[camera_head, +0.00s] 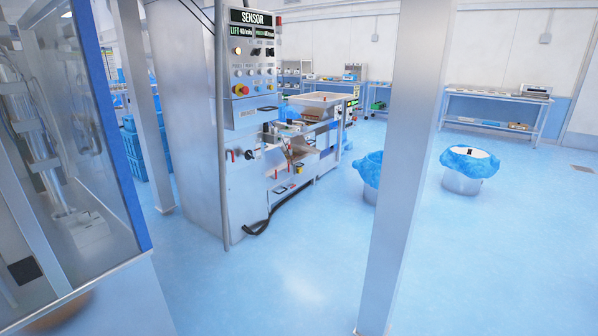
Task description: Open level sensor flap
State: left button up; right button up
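A tall grey control cabinet (185,110) with a panel marked SENSOR (251,17) stands left of centre, some way off. The panel carries lit displays, knobs, buttons and a red and yellow emergency stop (241,90). Beside it, to its right, is a machine (300,150) with a tray-like hopper (318,103) on top and a metal chute (297,149) at its front. I cannot make out for certain which part is the level sensor flap, or whether it is open or shut. Neither of my grippers is in view.
A clear-panelled enclosure with a blue edge (127,165) fills the near left. A grey post (404,150) stands right of centre. Two blue-lined bins (368,172) (462,183) stand beyond it. Benches (495,105) line the back wall. The blue floor in the middle foreground is clear.

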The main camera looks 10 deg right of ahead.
aim_at(298, 169)
jog(key=i+z, duration=0.3)
jog(key=i, duration=1.6)
jog(key=i+l+z, duration=0.2)
jog(key=i, duration=0.25)
jog(key=i+j+z, duration=0.2)
jog(key=i, duration=0.3)
jog(key=i+z, duration=0.2)
jog(key=i, duration=0.25)
jog(key=i+z, duration=0.2)
jog(key=i, duration=0.3)
jog(key=i+j+z, duration=0.2)
jog(key=i, duration=0.25)
jog(key=i+j+z, duration=0.2)
jog(key=i+j, duration=0.15)
jog(key=i+l+u, duration=0.1)
jog(key=i, duration=0.6)
jog(key=i+l+u, duration=0.1)
jog(key=i, duration=0.65)
